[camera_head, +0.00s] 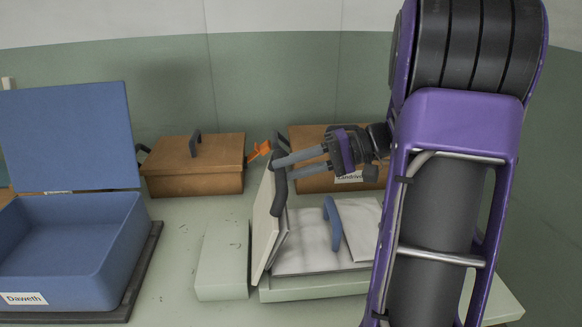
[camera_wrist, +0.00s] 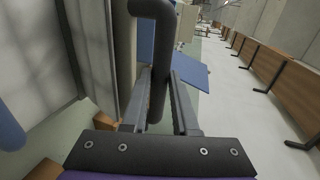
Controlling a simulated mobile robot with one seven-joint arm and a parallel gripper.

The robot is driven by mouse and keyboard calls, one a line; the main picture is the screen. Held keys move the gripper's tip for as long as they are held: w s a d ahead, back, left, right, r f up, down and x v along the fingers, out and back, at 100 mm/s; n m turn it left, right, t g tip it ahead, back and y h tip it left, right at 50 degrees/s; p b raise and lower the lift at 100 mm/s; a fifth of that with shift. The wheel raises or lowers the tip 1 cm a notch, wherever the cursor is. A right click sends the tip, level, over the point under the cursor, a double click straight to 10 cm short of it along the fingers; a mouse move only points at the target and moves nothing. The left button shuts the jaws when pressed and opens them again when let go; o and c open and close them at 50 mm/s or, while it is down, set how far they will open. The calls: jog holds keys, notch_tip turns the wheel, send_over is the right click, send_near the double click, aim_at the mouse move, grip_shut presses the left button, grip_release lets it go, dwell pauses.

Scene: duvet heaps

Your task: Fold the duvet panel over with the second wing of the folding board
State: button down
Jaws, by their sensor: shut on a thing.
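The folding board (camera_head: 300,290) lies on the table in front of me. Its left wing (camera_head: 264,225) stands nearly upright, with a dark handle (camera_head: 279,190) at its upper edge. My gripper (camera_head: 276,172) is shut on that handle, which also shows between the fingers in the wrist view (camera_wrist: 159,60). The white duvet panel (camera_head: 305,255) lies on the board, right of the raised wing. A blue handle (camera_head: 332,225) stands over the duvet. My arm hides the right part of the board.
An open blue box (camera_head: 70,245) labelled "Daweth" stands at the left. Two brown boxes stand behind, one with a lid handle (camera_head: 195,165) and one labelled (camera_head: 310,145). A small orange thing (camera_head: 258,150) shows between them. A pale block (camera_head: 222,260) sits left of the wing.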

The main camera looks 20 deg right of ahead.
jog(key=shift+s+a+f, duration=0.1)
jog(key=shift+f, duration=0.5)
jog(key=c, duration=0.7)
grip_release()
jog(key=shift+r, duration=0.15)
jog(key=p+v, duration=0.1)
jog(key=v, duration=0.7)
jog(key=p+v, duration=0.1)
jog(key=v, duration=0.8)
jog(key=shift+r, duration=0.1)
jog(key=shift+w, duration=0.25)
